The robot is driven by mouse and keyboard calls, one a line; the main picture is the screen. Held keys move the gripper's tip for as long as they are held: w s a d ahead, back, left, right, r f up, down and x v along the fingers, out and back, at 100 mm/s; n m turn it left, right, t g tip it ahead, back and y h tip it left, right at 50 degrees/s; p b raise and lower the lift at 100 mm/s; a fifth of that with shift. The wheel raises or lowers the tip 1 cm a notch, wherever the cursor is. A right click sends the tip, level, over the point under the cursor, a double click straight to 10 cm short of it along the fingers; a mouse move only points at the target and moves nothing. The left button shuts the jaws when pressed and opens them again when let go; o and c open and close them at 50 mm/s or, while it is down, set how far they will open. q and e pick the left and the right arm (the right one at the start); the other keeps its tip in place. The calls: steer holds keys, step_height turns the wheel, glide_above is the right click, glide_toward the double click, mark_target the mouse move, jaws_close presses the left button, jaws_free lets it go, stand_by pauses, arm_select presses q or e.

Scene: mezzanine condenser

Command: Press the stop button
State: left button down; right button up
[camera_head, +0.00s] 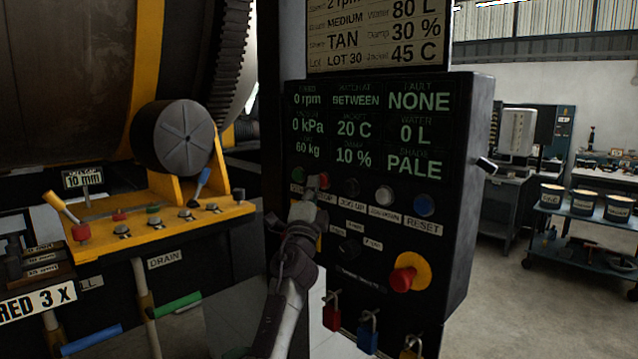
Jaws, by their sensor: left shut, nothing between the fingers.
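The black control panel (463,190) stands in the middle with a row of buttons under its green readouts. A small red button (324,180), which looks like the stop button, is in that row; its label is partly covered. My left gripper (307,190) is shut and empty, coming up from below with its fingertips at the red button's left edge. I cannot tell whether they touch it. A green button (297,174) is just left of the fingertips. A larger red mushroom button (403,279) on a yellow ring is lower right. My right gripper is out of view.
Black, white and blue buttons (424,205) continue the row to the right. Padlocks (367,333) hang along the panel's bottom. A yellow valve bench (170,232) and large drum (65,80) are at left. A cart with buckets (585,203) stands at right.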

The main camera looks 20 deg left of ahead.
arm_select(q)
steer(key=shift+s+a+p, duration=0.25)
steer(key=shift+s+p, duration=0.55)
steer(key=s+p, duration=0.1)
steer(key=s+a+p, duration=0.1)
steer(key=s, duration=0.1)
steer(key=s+a+p, duration=0.1)
steer(key=p, duration=0.1)
steer(key=shift+s, duration=0.3)
steer(key=shift+f, duration=0.15)
stand_by(0.3)
